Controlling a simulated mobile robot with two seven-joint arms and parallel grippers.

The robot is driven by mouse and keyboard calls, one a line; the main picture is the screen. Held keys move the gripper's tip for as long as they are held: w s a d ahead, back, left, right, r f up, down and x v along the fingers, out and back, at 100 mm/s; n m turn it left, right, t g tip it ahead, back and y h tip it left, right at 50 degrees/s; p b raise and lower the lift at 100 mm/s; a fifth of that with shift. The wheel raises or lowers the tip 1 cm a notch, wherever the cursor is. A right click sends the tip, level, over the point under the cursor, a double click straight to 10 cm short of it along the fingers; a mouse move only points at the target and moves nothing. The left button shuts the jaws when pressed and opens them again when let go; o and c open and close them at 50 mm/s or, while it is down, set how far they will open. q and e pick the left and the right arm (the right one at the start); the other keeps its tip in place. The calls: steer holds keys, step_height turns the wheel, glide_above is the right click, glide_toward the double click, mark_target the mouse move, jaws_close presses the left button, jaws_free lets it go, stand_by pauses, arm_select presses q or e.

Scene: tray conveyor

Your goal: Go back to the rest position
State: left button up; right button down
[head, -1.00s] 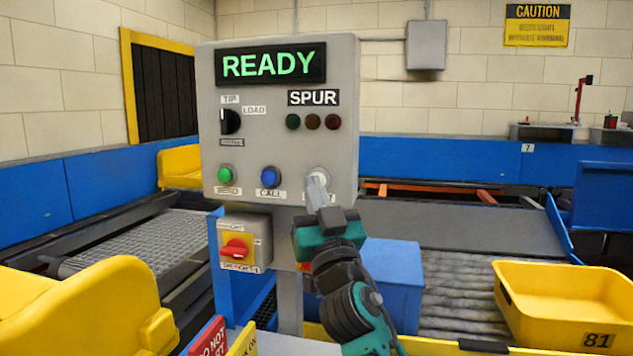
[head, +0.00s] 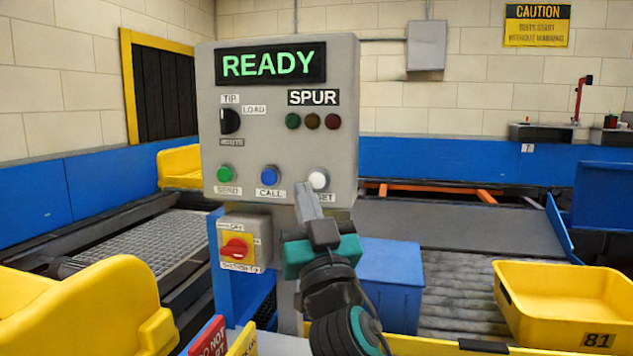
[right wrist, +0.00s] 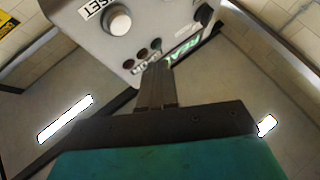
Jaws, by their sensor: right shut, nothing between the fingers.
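My right gripper (head: 307,197) is shut and empty, with its fingers pointing up in front of the lower right of the grey control panel (head: 268,140). Its tip is just below and left of the white reset button (head: 319,179) and covers part of that button's label. The panel display (head: 270,65) reads READY. My left gripper is not in view.
A red rotary switch (head: 236,248) sits on a box under the panel. A blue box (head: 391,282) stands right of my arm. A yellow tray (head: 565,310) marked 81 lies on the right conveyor. Another yellow tray (head: 85,300) is at the front left.

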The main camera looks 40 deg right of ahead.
stand_by(0.7)
steer(key=a+f+n+g+y+p, duration=0.2)
steer(key=a+f+g+y, duration=0.15)
steer(key=f, duration=0.85)
steer(key=a+f+n+g+y+p, duration=0.2)
steer(key=f+n+g+y+p, duration=0.15)
steer(key=f, duration=0.75)
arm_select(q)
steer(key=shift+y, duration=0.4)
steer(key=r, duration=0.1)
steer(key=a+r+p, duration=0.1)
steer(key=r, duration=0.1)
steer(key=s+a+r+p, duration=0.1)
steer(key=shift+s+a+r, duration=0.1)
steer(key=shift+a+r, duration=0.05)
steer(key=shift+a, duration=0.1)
arm_select(e)
steer(key=s+a+f+g+y, duration=0.1)
steer(key=s+a+f+g, duration=0.2)
steer(key=s+f, duration=0.5)
steer(key=s+a+f+g+y, duration=0.2)
steer(key=s+f+g, duration=0.1)
steer(key=s+f, duration=0.4)
step_height(320, 180, down, 4)
steer(key=shift+s+a+r+n, duration=0.15)
steer(key=shift+s+a+n, duration=0.2)
steer(key=shift+s+a, duration=0.05)
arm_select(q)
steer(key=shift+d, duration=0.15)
